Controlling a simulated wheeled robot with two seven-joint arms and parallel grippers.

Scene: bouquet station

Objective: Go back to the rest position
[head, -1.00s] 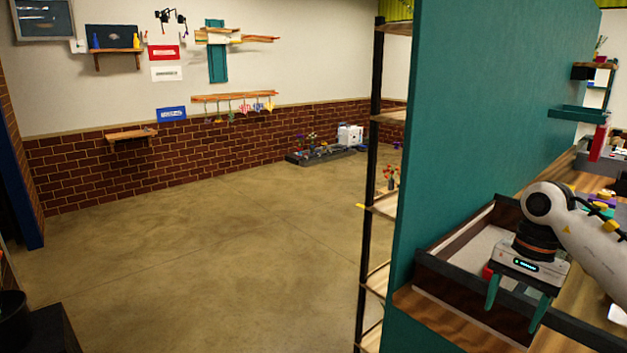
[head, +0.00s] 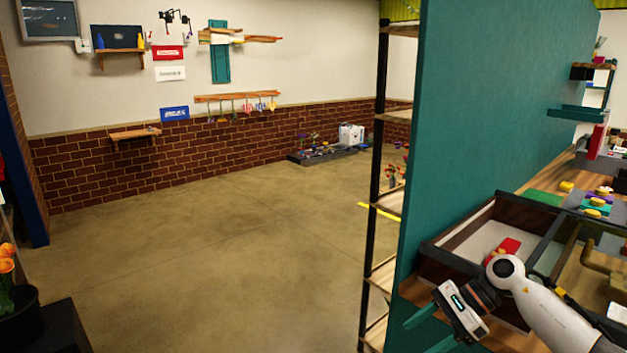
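My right gripper (head: 418,338) is at the lower right, on the arm that comes in from the right. Its two teal fingers point left and downward and stand apart with nothing between them. It is in front of the near edge of a dark-walled tray (head: 465,268), low beside the teal partition. My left gripper is not in view.
A red object (head: 503,250) lies in the pale-bottomed tray. The teal partition (head: 480,120) stands left of the worktop, with a black-framed shelf (head: 376,200) beside it. A dark pot (head: 18,318) with orange flowers is at lower left. The floor (head: 220,255) between is clear.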

